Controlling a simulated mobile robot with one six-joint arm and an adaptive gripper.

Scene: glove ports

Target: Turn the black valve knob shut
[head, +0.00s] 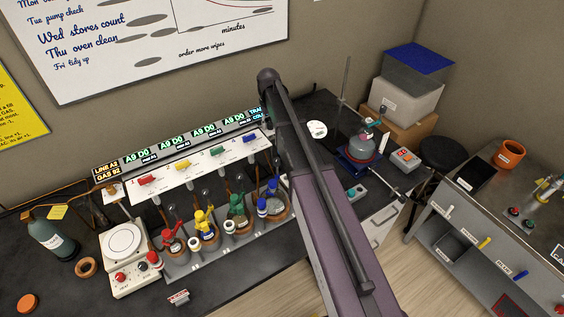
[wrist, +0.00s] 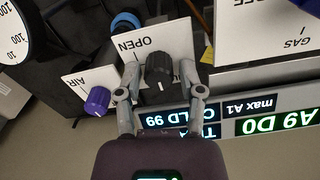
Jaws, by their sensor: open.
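The black valve knob (wrist: 159,67) shows in the wrist view, on a white plate (wrist: 125,45) whose word OPEN appears upside down. A small light mark shows on the knob's lower edge. My gripper (wrist: 160,76) is open, with one finger on each side of the knob. I cannot tell whether either finger touches it. In the head view my arm (head: 325,200) reaches up across the middle of the bench. It hides the knob and the gripper there.
In the wrist view a purple knob (wrist: 97,100) by an AIR plate lies left of my fingers, and a blue knob (wrist: 125,22) lies above. A lit display (wrist: 181,118) is just below the black knob. A GAS panel (wrist: 265,40) stands right.

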